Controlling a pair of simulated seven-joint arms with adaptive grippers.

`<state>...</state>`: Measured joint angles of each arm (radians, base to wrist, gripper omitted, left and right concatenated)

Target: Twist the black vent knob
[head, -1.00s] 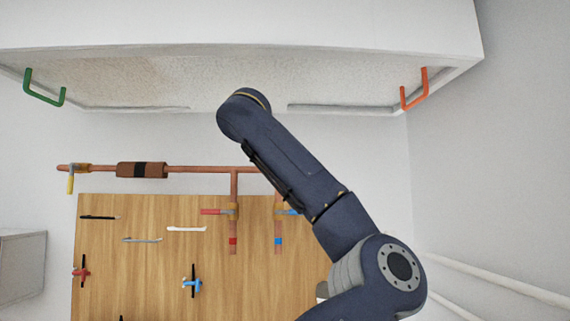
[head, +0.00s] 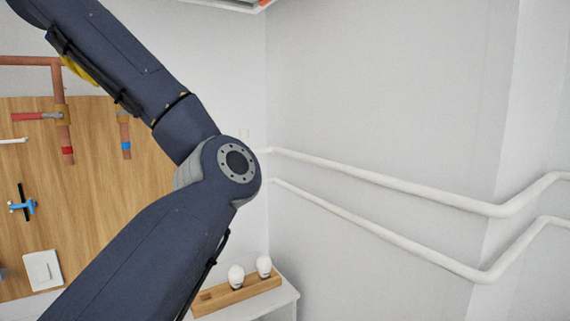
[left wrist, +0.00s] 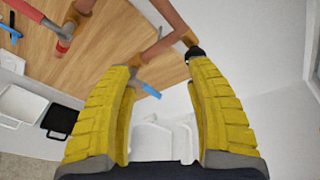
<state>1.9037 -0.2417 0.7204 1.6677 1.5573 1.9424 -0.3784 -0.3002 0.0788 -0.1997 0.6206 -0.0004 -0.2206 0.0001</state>
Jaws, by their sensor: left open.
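A small black knob (left wrist: 195,53) sits at the end of a brass fitting on the copper pipe in the left wrist view. I take it for the vent knob; it is not visible in the head view. My left gripper (left wrist: 163,68) is open, with yellow ridged fingers. The knob appears right at the right finger's tip, and I cannot tell whether they touch. Nothing is held between the fingers. In the head view, a yellow piece (head: 80,70) shows behind my arm and is probably a finger; the rest of the gripper is hidden. My right gripper is not in view.
A wooden panel (head: 110,185) carries a red-handled valve (head: 38,116) and a pipe with a blue band (head: 126,146). In the left wrist view, a blue-tipped lever (left wrist: 148,90) lies near the left finger. White pipes (head: 400,190) run along the right wall. A bulb rack (head: 215,300) stands below.

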